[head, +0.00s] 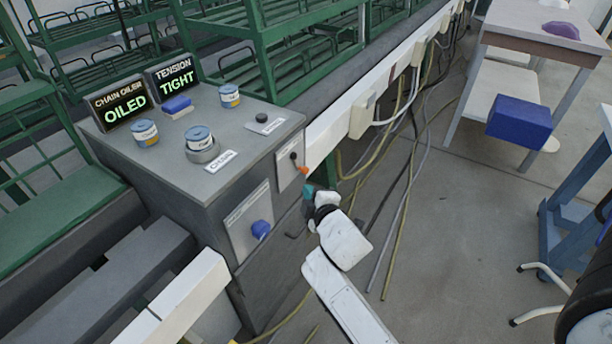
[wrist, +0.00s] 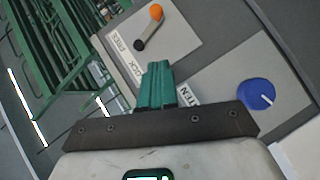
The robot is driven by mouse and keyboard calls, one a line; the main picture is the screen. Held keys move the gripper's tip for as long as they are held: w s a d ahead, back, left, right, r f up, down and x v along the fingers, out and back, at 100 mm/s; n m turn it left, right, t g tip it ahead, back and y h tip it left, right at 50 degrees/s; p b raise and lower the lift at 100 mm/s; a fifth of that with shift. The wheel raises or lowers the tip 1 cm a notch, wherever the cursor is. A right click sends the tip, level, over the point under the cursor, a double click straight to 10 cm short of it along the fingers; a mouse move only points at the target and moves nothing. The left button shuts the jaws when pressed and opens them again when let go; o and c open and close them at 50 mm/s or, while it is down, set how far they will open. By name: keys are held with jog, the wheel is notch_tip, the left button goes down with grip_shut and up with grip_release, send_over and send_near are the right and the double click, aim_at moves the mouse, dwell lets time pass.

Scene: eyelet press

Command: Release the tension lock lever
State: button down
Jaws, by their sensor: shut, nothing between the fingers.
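The tension lock lever (head: 302,169) is on a light plate on the console's right-hand face. It has a dark arm and an orange end. In the wrist view the lever (wrist: 149,27) slants from its black end up and right to the orange end, beside lettering that seems to read LOCK and FREE. My gripper (head: 309,190) is just below and right of the lever in the head view. Its teal fingers (wrist: 157,70) are shut and empty, with their tips short of the lever in the wrist view. The tension display (head: 176,77) reads TIGHT.
A blue dial (head: 261,229) is on a lower-left plate; it also shows in the wrist view (wrist: 256,94). The oiler display (head: 121,105) reads OILED. Several cans stand on the console (head: 262,107). Green racks (head: 290,45) are behind. Cables (head: 400,200) run along the floor to the right.

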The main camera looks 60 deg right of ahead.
aim_at(306, 170)
jog(key=shift+w+d+f+p, duration=0.1)
jog(key=shift+w+d+f, duration=0.55)
jog(key=shift+w+d, duration=0.6)
jog(key=shift+w+d+f+p, duration=0.15)
jog(key=shift+w+d+f, duration=0.65)
jog(key=shift+d, duration=0.75)
jog(key=shift+w+d+f+p, duration=0.1)
jog(key=shift+w+d+f, duration=0.45)
jog(key=shift+w+d, duration=0.75)
jog(key=shift+s+d+f, duration=0.1)
jog(key=shift+s+d, duration=0.05)
jog(key=shift+d+f+b, duration=0.25)
jog(key=shift+b, duration=0.75)
jog(key=shift+d+n+t+h+b, duration=0.3)
jog(key=shift+n+b, duration=0.1)
jog(key=shift+b, duration=0.25)
jog(key=shift+d+r+p, duration=0.1)
jog(key=shift+r+p, duration=0.2)
jog(key=shift+p, duration=0.1)
jog(key=shift+f, duration=0.1)
